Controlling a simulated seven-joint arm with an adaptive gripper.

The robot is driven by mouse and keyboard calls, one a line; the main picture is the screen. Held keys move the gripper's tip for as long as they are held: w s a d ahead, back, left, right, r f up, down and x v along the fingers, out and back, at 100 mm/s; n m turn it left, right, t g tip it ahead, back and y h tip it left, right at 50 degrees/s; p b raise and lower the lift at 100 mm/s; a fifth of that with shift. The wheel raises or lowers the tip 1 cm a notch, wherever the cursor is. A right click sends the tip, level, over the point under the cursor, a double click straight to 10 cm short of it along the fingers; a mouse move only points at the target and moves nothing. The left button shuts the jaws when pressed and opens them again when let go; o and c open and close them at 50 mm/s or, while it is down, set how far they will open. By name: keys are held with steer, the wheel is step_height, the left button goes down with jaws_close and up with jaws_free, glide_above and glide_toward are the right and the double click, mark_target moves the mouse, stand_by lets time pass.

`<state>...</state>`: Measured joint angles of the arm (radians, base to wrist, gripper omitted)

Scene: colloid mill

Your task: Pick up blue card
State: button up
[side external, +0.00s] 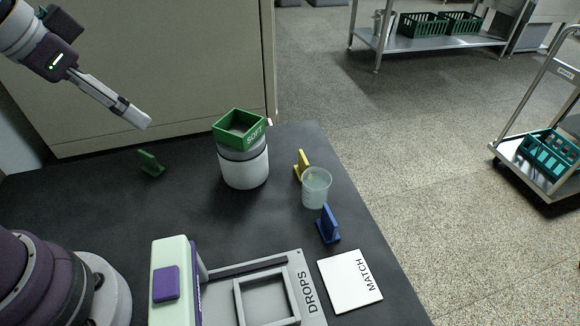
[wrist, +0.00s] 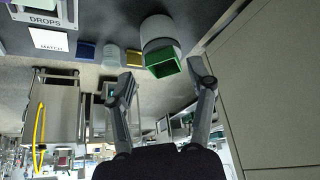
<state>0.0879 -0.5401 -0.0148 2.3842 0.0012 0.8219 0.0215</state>
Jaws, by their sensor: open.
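The blue card (side external: 328,223) stands upright in a small blue base near the right edge of the black table. It also shows in the wrist view (wrist: 86,52), at the upper left. My gripper (side external: 140,118) is high above the table's far left part, well away from the blue card. In the wrist view my gripper (wrist: 163,85) has its fingers wide apart with nothing held between them.
A clear cup (side external: 316,188) stands between the blue card and a yellow card (side external: 302,165). A white canister with a green SOFT tray (side external: 240,128) stands mid-table. A green card (side external: 150,162), a white MATCH plate (side external: 350,282) and a grey DROPS frame (side external: 310,300) are around.

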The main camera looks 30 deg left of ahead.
steer(key=w+d+f+m+h, duration=0.1)
steer(key=w+d+f+m, duration=0.2)
steer(key=w+d, duration=0.35)
steer(key=m+g+h, duration=0.2)
steer(key=m, duration=0.2)
glide_toward(328, 218)
steer(key=f, duration=0.2)
steer(key=x, duration=0.9)
steer(key=shift+w+d+f, duration=0.1)
steer(key=shift+w+d, duration=0.15)
steer(key=shift+w, duration=0.05)
steer(key=shift+c, duration=0.3)
steer(key=c, duration=0.4)
steer(key=shift+c, duration=0.2)
